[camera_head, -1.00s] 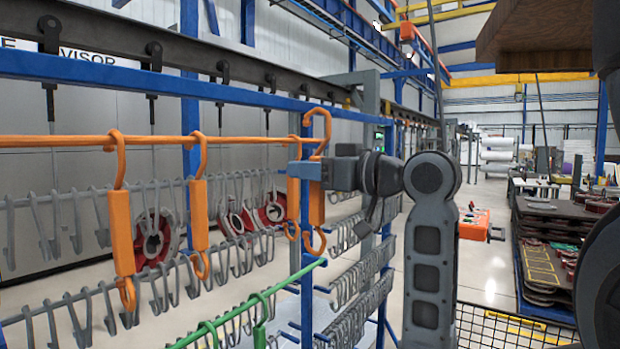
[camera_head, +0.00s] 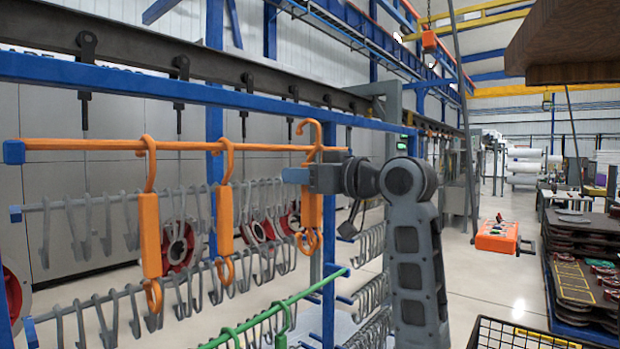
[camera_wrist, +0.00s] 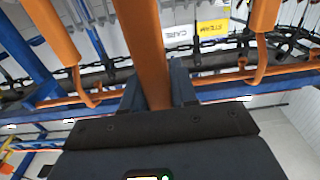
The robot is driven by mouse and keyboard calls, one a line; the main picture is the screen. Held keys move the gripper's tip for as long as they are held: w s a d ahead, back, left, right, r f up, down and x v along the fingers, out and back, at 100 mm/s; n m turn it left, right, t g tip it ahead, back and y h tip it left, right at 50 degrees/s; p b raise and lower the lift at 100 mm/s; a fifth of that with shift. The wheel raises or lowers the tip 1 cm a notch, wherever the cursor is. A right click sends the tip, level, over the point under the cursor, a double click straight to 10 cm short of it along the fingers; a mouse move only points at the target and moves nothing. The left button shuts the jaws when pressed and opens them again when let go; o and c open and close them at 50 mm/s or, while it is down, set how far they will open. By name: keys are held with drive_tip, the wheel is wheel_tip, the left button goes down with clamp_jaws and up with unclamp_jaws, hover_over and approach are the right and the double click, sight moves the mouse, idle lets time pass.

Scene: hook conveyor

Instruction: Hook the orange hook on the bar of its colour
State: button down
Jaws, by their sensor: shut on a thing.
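The orange bar (camera_head: 85,144) runs across the left half of the head view. My gripper (camera_head: 311,176) is shut on an orange hook (camera_head: 313,208), held upright near the bar's right end. Its curled top rises above the bar's line; I cannot tell whether it is around the bar or in front of it. In the wrist view the held hook (camera_wrist: 145,45) stands between the fingers, with the bar (camera_wrist: 225,77) behind.
Below is a green bar (camera_head: 270,312) with green hooks. Grey bars with several grey hooks (camera_head: 107,235) lie behind and below. A blue beam (camera_head: 150,84) runs above the orange bar. A mesh basket (camera_head: 515,335) is at lower right. Open floor lies right of my arm.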

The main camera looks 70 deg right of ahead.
sight(304, 194)
drive_tip(key=w+d+f+b, duration=0.2)
drive_tip(key=w+f+b, duration=0.1)
drive_tip(key=w, duration=0.4)
drive_tip(key=shift+w+f, duration=0.2)
drive_tip(key=shift+w, duration=0.2)
idle(0.6)
idle(0.4)
drive_tip(key=c, duration=0.8)
unclamp_jaws()
drive_tip(key=shift+b+v, duration=0.55)
drive_tip(key=shift+v, duration=3.4)
